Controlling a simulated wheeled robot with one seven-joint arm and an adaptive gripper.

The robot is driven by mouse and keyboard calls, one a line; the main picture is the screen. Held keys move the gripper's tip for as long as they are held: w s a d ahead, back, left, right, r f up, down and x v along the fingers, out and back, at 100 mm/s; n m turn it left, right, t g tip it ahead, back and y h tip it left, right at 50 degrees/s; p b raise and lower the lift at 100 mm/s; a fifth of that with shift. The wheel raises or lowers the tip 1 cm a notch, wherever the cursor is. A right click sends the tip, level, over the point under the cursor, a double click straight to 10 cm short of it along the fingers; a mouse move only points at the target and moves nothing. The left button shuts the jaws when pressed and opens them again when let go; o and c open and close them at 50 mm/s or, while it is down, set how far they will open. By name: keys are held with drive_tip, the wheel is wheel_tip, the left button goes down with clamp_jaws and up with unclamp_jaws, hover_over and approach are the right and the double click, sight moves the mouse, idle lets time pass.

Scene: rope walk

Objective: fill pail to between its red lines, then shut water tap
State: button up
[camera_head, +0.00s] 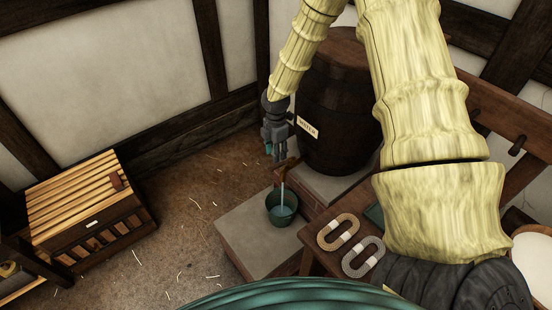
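The green pail (283,207) stands upright on a low stone slab, with water inside. Its red lines cannot be made out from here. The water tap (286,168) juts from the lower front of a dark wooden barrel (335,125) with a small lettered label. A pale stream runs down from the tap into the pail. My gripper (270,150) is just above and left of the tap, pointing down. Its fingers are small and partly overlapped in view, so I cannot tell whether they are open or touch the tap handle.
The stone slab (240,238) has bare room left of the pail. Two rope coils (338,232) lie on a wooden bench at right. A slatted wooden chest (85,200) stands at left. Straw-strewn floor (185,225) between is clear. My arm hides part of the right side.

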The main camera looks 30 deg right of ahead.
drive_tip(key=shift+r, duration=2.55)
